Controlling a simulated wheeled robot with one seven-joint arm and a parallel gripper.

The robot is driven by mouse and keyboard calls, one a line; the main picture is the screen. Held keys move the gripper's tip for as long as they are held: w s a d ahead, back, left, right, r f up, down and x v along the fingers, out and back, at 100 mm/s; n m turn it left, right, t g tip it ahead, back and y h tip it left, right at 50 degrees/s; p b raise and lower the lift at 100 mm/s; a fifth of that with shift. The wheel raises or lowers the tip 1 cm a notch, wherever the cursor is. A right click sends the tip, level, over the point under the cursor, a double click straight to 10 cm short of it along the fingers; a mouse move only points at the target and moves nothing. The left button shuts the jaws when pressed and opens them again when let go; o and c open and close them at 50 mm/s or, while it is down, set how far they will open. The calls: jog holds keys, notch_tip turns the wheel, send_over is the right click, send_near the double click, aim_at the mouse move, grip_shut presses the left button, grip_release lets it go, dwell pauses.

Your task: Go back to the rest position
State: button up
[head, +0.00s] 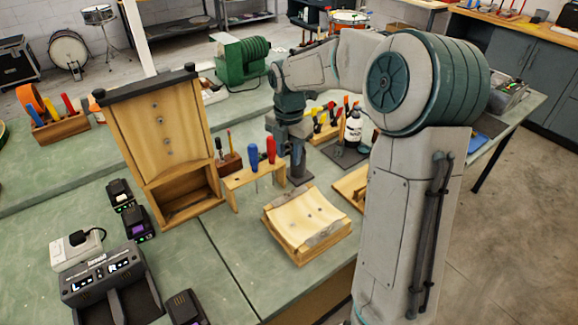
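My arm comes in from the right of the head view and bends over the bench. My gripper (298,172) hangs down from it over the middle of the bench. It is just behind and right of a wooden screwdriver rack (242,180) that holds a blue and a red screwdriver. The fingers are small and dark, seen from the side. I cannot tell whether they are apart or closed. No held object shows clearly.
A tall wooden stand with a dark top bar (150,84) is left of the rack. A curved wooden cradle (306,222) lies in front. Chargers (108,275) and battery packs (138,224) sit front left. A green machine (240,60) stands behind. Bare green bench shows (225,262).

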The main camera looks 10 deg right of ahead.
jog(key=shift+r, duration=0.45)
jog(key=s+r+m+t, duration=0.1)
jog(key=s+r+m, duration=0.1)
jog(key=s+m, duration=1)
jog(key=s+r+m+t, duration=0.2)
jog(key=s+m, duration=1.1)
jog(key=m, duration=0.1)
jog(key=shift+s+d, duration=0.25)
jog(key=shift+s, duration=0.05)
